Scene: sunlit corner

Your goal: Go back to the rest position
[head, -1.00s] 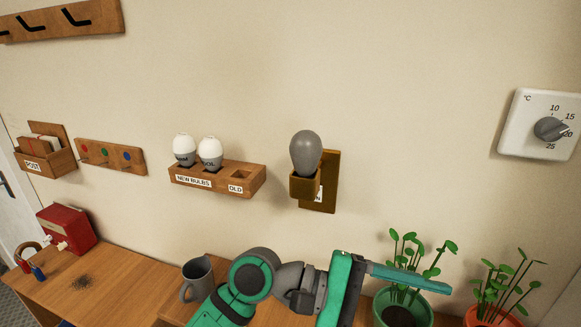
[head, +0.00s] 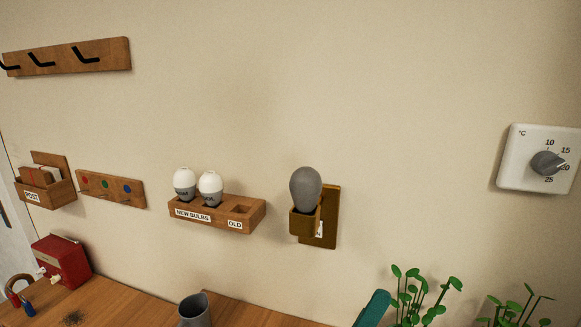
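Only a small teal piece of my arm or gripper (head: 373,308) shows at the bottom edge of the head view, left of a green plant. Its fingertips cannot be made out, so I cannot tell whether it is open or shut. It is well below the grey bulb (head: 306,189), which sits upright in the wooden wall socket (head: 328,217), and it is apart from it.
A wooden bulb rack (head: 238,213) holds two white bulbs; its OLD slot looks empty. A grey mug (head: 194,311) stands on the wooden table (head: 125,303). A green plant (head: 420,296) is at lower right. A dial (head: 547,162) is on the right wall.

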